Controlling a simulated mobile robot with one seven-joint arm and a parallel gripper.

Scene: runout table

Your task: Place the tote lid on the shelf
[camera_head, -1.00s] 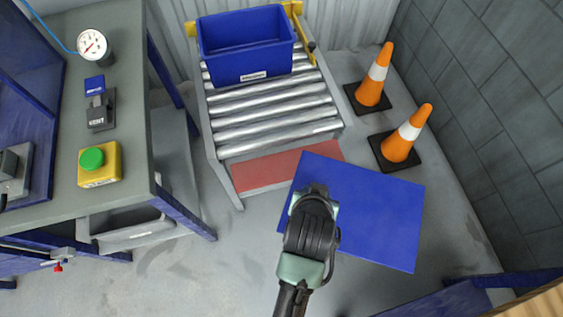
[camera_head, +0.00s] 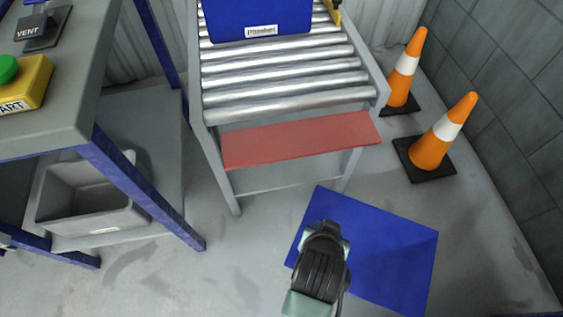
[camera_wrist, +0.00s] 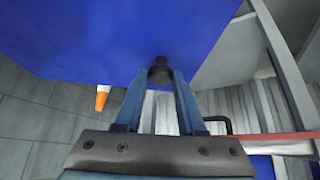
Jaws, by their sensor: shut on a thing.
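The tote lid (camera_head: 395,255) is a flat blue rectangular panel, held in the air to the lower right of the roller table. My gripper (camera_head: 325,232) is at the lid's left part in the head view. In the wrist view my gripper (camera_wrist: 160,82) is shut on a small dark knob on the blue lid (camera_wrist: 110,35), whose broad face fills the top of the picture. A grey low shelf (camera_head: 165,130) shows under the workbench at left, apart from the lid; I cannot tell whether it is the task's shelf.
The roller table (camera_head: 290,82) carries a blue tote (camera_head: 258,15) and has a red front strip (camera_head: 300,140). A grey bin (camera_head: 90,195) sits under the workbench (camera_head: 95,95). Two orange cones (camera_head: 432,145) stand at right by the wall. Floor between bench and lid is clear.

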